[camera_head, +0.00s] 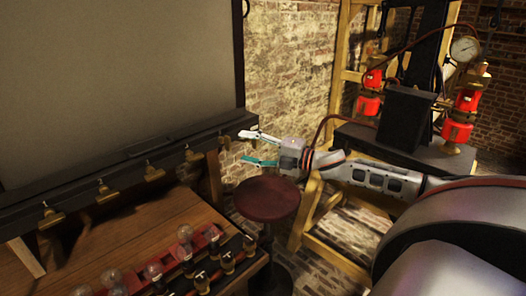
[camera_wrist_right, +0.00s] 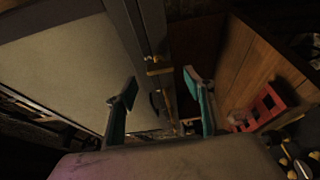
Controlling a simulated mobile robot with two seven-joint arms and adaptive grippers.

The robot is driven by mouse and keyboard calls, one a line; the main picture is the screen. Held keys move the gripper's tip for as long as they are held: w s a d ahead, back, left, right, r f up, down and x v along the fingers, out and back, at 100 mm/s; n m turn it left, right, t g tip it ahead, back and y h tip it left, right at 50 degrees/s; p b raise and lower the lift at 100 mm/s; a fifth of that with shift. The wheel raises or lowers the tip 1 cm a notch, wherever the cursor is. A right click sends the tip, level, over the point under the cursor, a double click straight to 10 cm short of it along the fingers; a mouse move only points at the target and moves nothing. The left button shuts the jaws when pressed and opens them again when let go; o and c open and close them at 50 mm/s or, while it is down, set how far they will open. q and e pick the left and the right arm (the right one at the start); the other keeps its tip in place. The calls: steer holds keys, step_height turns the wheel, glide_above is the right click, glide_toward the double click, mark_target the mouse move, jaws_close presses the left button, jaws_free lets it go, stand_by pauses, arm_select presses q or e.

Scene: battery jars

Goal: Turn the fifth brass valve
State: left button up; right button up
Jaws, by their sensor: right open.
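A row of brass valves runs along the dark ledge (camera_head: 120,163) below the large grey panel in the head view. The fifth brass valve from the left (camera_head: 224,141) is small and dim at the ledge's right end. My right gripper (camera_head: 245,147) is open and empty just right of it, its teal-padded fingers pointing left towards it. The gap between them is small, and I cannot tell whether they touch. In the right wrist view my open fingers (camera_wrist_right: 158,90) stand either side of the ledge line, with a brass valve (camera_wrist_right: 158,69) beyond them. My left gripper is not in view.
A wooden bench (camera_head: 135,235) below the ledge bears a red rack (camera_head: 203,238) with glass bulbs. A round dark red stool (camera_head: 267,199) stands below my right gripper. A yellow wooden frame (camera_head: 340,60) with red jars and a gauge (camera_head: 464,48) stands at the back right.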

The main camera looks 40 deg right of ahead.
steer(key=shift+v, duration=2.3)
